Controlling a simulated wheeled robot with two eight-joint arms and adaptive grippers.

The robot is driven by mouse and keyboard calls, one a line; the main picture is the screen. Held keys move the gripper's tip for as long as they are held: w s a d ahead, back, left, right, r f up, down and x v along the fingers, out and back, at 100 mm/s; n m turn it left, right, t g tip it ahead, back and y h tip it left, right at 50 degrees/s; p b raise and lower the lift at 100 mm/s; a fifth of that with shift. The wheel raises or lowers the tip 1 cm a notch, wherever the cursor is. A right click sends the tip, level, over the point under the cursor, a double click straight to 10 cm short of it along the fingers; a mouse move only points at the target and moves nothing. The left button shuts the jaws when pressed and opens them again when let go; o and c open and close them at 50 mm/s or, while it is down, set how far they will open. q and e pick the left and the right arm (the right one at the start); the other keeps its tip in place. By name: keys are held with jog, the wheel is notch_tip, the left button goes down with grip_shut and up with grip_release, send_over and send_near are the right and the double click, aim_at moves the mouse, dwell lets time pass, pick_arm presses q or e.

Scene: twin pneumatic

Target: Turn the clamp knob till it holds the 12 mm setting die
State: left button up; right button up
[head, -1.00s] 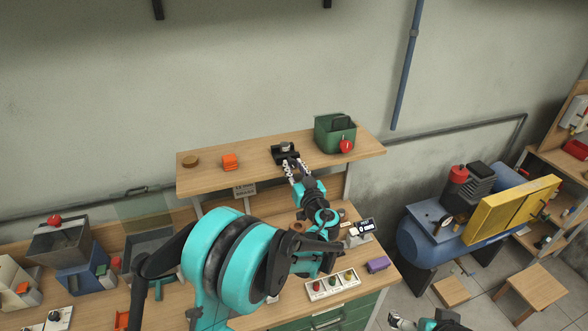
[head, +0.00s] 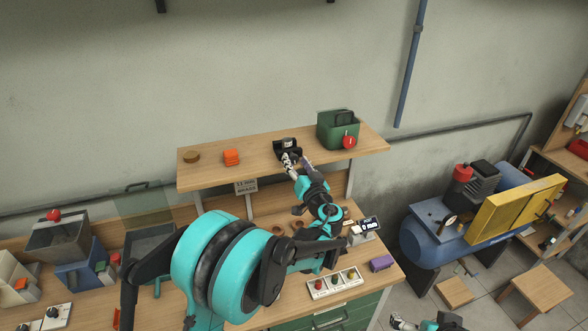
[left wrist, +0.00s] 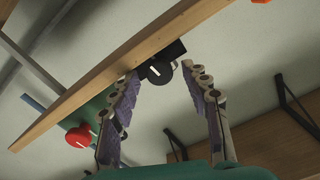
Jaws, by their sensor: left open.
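The black clamp (head: 287,153) sits near the front edge of the raised shelf, with a small grey cylindrical piece (head: 288,143), probably the die, in its top. In the left wrist view, the clamp's round black knob (left wrist: 161,72) with a white mark faces me, below the shelf's edge line. My left gripper (head: 298,161) is open at the clamp's front; its two fingers also show in the left wrist view (left wrist: 160,80), either side of the knob. I cannot tell whether they touch it. My right gripper (head: 402,323) shows only partly at the bottom edge.
A green box (head: 338,131) with a red knob (head: 349,142) stands right of the clamp.

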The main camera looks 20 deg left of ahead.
pick_arm(q)
jog(key=shift+r+n+p, duration=0.1)
jog(key=shift+n+p, duration=0.25)
jog(key=shift+n, duration=0.05)
jog(key=n+p, duration=0.2)
jog(key=n, duration=0.1)
jog(key=shift+s+r+n+p, duration=0.1)
jog(key=shift+r+n+p, duration=0.05)
jog(key=shift+n+p, duration=0.2)
jog(key=b+v, duration=0.1)
jog(key=v, duration=0.7)
jog(key=s+a+f+m+g+h+b, duration=0.2)
jog(key=s+a+f+g+b, duration=0.1)
jog(key=s+f+b, duration=0.3)
jog(key=s+a+f+m+g+h+b, duration=0.2)
jog(key=s+f+b, duration=0.5)
jog(key=s+f, duration=0.4)
jog(key=shift+s+a+g+h, duration=0.75)
jog(key=shift+a+g+h, duration=0.05)
jog(key=shift+a+g, duration=0.25)
